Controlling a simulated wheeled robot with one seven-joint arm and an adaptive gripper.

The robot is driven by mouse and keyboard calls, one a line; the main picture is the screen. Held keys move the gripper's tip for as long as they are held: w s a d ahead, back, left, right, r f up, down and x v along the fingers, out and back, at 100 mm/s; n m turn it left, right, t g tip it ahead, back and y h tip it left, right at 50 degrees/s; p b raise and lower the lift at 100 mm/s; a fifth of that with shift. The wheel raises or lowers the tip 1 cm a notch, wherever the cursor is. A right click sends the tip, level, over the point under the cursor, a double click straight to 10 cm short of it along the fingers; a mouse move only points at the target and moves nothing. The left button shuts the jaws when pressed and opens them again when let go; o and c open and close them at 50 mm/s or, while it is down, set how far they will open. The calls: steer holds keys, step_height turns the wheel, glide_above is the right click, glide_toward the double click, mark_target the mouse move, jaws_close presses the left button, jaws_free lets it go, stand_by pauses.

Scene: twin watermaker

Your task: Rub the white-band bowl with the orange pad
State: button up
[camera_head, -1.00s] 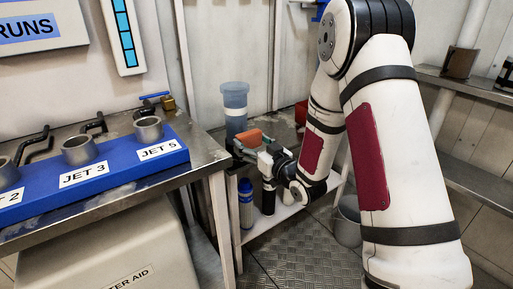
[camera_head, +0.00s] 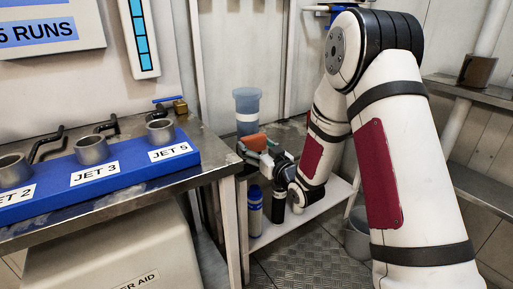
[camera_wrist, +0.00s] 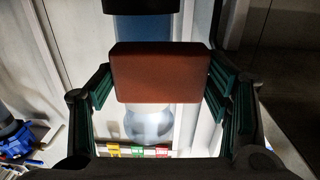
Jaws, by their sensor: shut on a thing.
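The orange pad (camera_head: 252,142) is held between the fingers of my gripper (camera_head: 257,149), which is shut on it. In the wrist view the pad (camera_wrist: 155,75) looks dark red-brown, pinched at both sides by the green-faced fingers. A blue translucent container with a white band (camera_head: 247,118), which looks like the white-band bowl, stands upright just behind the pad in the head view. In the wrist view a blue cylinder (camera_wrist: 146,29) shows directly behind the pad, partly hidden by it. I cannot tell whether pad and bowl touch.
A steel bench (camera_head: 120,195) with a blue block of metal cups (camera_head: 92,150) stands at left. Below the gripper, a blue bottle (camera_head: 254,213) and a dark cylinder (camera_head: 279,205) stand on a low white shelf (camera_head: 312,215). A grey bucket (camera_head: 357,238) is at right.

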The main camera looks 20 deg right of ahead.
mark_target(266, 143)
steer(key=shift+b+x, duration=0.35)
steer(key=shift+x, duration=0.75)
steer(key=shift+d, duration=0.15)
steer(key=shift+w+d+b, duration=0.25)
steer(key=shift+d+b, duration=0.05)
steer(key=shift+d, duration=0.6)
steer(key=shift+w+d+b, duration=0.25)
steer(key=shift+d, duration=0.7)
steer(key=shift+w+b, duration=0.1)
steer(key=shift+b, duration=0.25)
